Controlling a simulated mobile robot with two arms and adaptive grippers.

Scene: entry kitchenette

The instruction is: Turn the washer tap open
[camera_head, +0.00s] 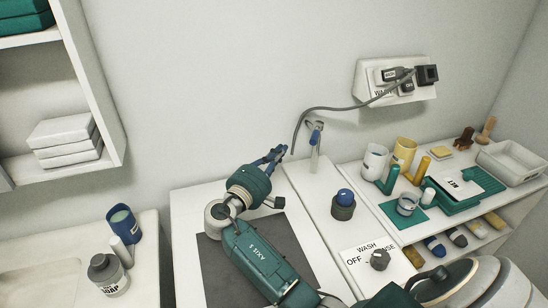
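The tap (315,132), with a blue part on it, stands at the back of the white washer top (318,200), close to the wall. My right gripper (280,152) is to the left of the tap and a little lower in the picture, with a visible gap between them. Its fingers point up and to the right, and nothing clearly shows between them. They are small and overlap, so I cannot tell how far apart they are. My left gripper is not in view.
A dark knob (379,259) sits by the WASH, OFF and RINSE lettering. A blue-topped dark cylinder (343,203) stands behind it. A grey cable (330,108) hangs from the wall sockets (396,82) near the tap.

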